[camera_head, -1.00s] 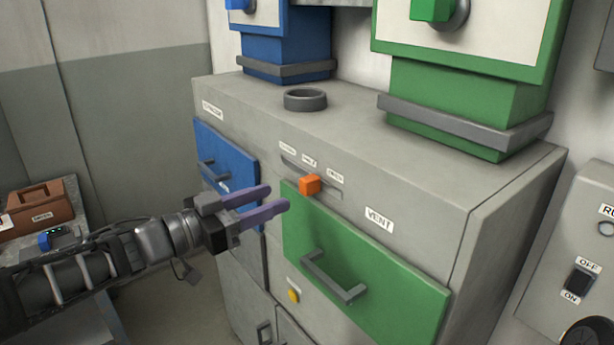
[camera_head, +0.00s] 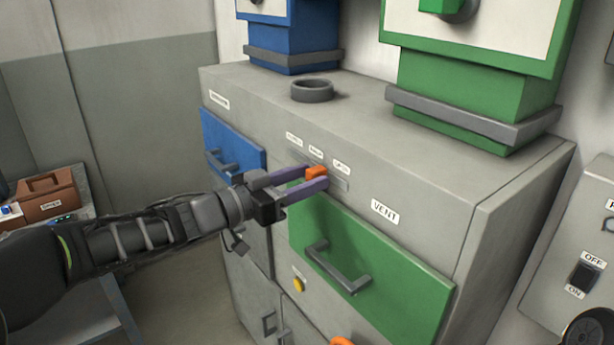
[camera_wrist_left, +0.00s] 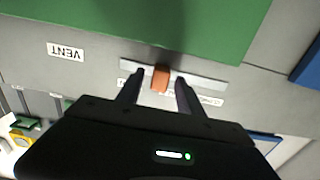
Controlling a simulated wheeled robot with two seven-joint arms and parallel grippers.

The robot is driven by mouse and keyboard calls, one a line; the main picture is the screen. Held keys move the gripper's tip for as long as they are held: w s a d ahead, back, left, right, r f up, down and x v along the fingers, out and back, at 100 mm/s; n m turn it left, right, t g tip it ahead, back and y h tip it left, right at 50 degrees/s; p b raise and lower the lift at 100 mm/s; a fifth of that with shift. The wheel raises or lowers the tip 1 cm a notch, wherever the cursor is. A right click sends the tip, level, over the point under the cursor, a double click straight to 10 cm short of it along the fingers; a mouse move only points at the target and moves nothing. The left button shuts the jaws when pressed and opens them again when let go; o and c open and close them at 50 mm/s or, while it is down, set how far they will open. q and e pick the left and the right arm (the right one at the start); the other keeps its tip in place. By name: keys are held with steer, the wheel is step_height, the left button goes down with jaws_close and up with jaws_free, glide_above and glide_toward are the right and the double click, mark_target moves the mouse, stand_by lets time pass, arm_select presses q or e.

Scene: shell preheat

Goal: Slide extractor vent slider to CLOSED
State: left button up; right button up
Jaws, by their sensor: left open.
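The vent slider's orange knob (camera_head: 316,172) sits near the middle of its grey track (camera_head: 340,184), above the green drawer, with three small labels above it. In the left wrist view the orange knob (camera_wrist_left: 161,80) shows between the two fingers, with its track (camera_wrist_left: 205,82) running to both sides. My left gripper (camera_head: 317,177) is open, with one fingertip on each side of the knob. In the left wrist view the gripper (camera_wrist_left: 160,78) shows a small gap beside the knob; contact cannot be told. My right gripper is not in view.
The green drawer (camera_head: 380,275) with a grey handle (camera_head: 338,268) lies just below the track. A blue drawer (camera_head: 230,145) is to the left. A grey ring (camera_head: 312,90) sits on the cabinet top. A switch box (camera_head: 585,260) is at the right.

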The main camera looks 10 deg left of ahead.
arm_select(q)
steer(key=shift+w+d, duration=0.15)
steer(key=shift+c, duration=0.2)
jaws_close()
stand_by(1.2)
